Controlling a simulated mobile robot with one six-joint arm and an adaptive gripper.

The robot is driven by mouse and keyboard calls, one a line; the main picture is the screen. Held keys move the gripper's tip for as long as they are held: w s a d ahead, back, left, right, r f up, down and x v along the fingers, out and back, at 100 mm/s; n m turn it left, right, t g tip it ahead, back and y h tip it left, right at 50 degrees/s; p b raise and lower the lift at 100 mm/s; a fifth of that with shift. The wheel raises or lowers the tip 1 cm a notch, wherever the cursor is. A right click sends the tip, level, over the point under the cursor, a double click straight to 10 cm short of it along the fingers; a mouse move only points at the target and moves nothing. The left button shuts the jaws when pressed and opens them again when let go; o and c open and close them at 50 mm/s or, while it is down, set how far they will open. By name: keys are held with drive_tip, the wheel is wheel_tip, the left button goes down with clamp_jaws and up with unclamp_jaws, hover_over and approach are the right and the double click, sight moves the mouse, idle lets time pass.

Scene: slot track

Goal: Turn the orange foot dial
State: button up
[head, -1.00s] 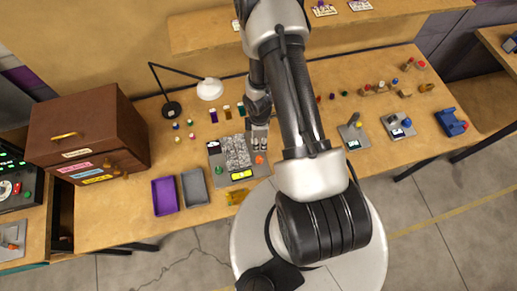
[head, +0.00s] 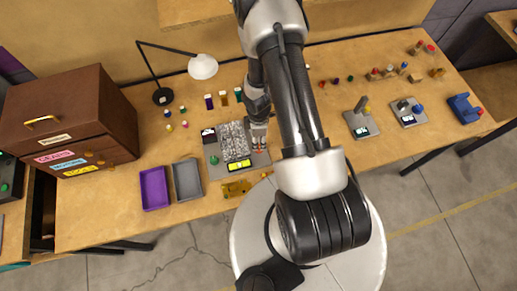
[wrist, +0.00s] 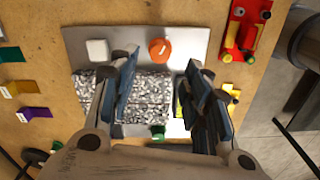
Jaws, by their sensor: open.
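The orange dial (wrist: 160,48) is a round orange knob on a grey plate (wrist: 190,38), seen in the wrist view just past my fingertips. In the head view the plate (head: 212,169) lies on the bench, and the dial is mostly hidden by my gripper. My gripper (wrist: 161,68) is open above the plate. Its dark blue fingers stand apart, one to each side of the dial's line. I cannot tell whether either finger touches the dial. Nothing is between the fingers.
The plate also carries a speckled block (wrist: 150,95), a white square (wrist: 97,50) and a green knob (wrist: 157,131). A red and yellow device (wrist: 240,30) lies to the right in the wrist view. Purple (head: 154,188) and grey (head: 187,180) trays and a lamp (head: 203,66) stand nearby.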

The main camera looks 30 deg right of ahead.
sight(259, 147)
wheel_tip(259, 147, down, 7)
drive_tip(key=b, duration=0.5)
drive_tip(key=shift+r+b, duration=0.15)
drive_tip(key=shift+b, duration=0.2)
clamp_jaws()
drive_tip(key=shift+m, duration=0.8)
unclamp_jaws()
drive_tip(key=shift+r, duration=0.1)
wheel_tip(259, 147, up, 12)
idle(0.3)
